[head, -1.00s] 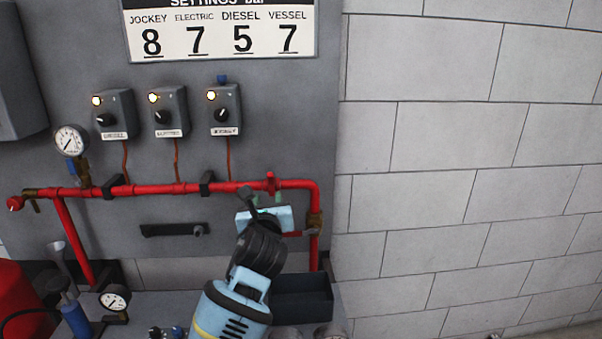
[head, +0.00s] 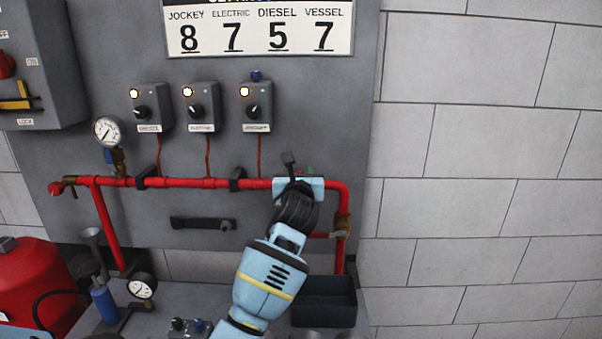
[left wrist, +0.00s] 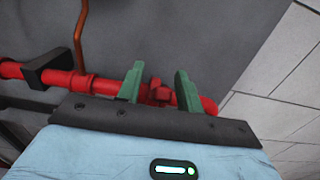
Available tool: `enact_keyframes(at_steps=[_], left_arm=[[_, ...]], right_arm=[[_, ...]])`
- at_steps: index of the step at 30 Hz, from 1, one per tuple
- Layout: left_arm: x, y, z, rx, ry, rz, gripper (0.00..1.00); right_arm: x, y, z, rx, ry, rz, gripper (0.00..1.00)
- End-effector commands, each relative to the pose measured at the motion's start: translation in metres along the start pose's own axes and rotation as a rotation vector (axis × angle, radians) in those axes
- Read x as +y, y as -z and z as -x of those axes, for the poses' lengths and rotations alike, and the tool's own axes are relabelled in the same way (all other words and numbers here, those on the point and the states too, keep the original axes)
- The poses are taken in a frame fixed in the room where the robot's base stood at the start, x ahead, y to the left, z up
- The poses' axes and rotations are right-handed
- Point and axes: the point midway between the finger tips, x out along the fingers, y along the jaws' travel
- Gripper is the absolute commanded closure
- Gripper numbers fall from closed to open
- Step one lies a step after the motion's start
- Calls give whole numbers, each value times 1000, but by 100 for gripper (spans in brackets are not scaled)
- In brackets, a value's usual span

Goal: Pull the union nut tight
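My left gripper (head: 300,184) is at the right part of the red pipe, its body covering the pipe there. In the left wrist view my left gripper (left wrist: 158,85) has its two green fingers apart. A red fitting (left wrist: 158,93) on the pipe shows in the gap between them; I cannot tell whether they touch it. A brass-coloured fitting (head: 343,226), which may be the union nut, sits on the vertical pipe right of and below the gripper. It is not clear in the left wrist view. My right gripper is not in view.
The red pipe (head: 205,183) runs along the grey panel under several switch boxes (head: 202,107). A black handle-like bar (head: 200,224) is below it. A dark open bin (head: 324,300) stands under the pipe's right end. A gauge (head: 142,286) and red tank (head: 38,280) are lower left.

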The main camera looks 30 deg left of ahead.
Motion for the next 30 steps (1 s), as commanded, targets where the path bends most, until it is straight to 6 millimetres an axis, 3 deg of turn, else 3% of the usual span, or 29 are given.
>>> enact_keyframes(at_steps=[11,20,30], left_arm=[[0,0,-7,0,1,1,64],[0,0,-7,0,1,1,99],[-1,0,-7,-1,1,0,100]], right_arm=[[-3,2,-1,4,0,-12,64],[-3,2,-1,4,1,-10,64],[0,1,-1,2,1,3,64]])
